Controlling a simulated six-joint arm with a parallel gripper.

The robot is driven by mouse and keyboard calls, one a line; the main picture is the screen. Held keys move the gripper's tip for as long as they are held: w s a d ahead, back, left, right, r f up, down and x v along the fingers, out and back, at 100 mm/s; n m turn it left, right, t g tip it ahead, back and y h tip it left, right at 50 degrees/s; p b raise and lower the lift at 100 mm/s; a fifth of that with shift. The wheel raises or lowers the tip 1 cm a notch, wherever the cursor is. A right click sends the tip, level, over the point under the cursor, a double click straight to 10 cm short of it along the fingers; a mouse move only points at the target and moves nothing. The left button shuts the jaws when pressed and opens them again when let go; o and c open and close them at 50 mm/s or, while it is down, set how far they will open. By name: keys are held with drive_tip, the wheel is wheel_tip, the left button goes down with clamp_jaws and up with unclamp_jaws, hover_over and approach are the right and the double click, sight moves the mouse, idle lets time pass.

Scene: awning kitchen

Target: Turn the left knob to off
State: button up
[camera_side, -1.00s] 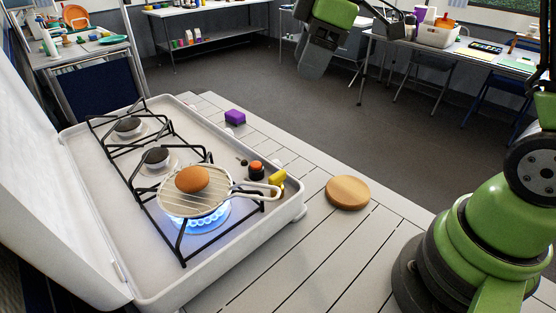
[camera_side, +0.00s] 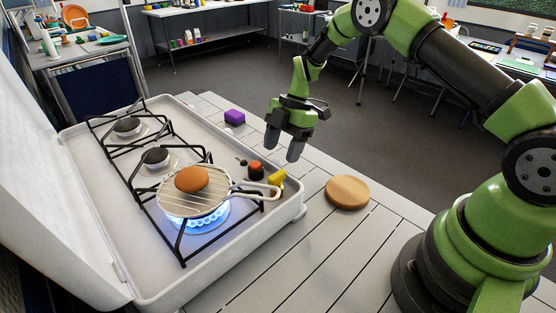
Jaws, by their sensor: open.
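Small pale rounded parts show along that edge; one (camera_side: 277,163) is below my fingers. I cannot tell for sure which of these is the left knob. The near burner (camera_side: 203,219) burns with a blue flame under a wire grill pan (camera_side: 205,202) holding a brown round patty or bun (camera_side: 191,179).
The white stove (camera_side: 110,180) has its lid raised on the left and black pan supports. Two more burners (camera_side: 155,156) show no flame. The pan's handle points right.

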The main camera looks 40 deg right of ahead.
sight(277, 161)
drive_tip(key=shift+x, duration=1.8)
drive_tip(key=c, duration=0.7)
drive_tip(key=shift+w+m+g, duration=0.2)
drive_tip(key=shift+m+g, duration=0.1)
drive_tip(key=shift+g, duration=1)
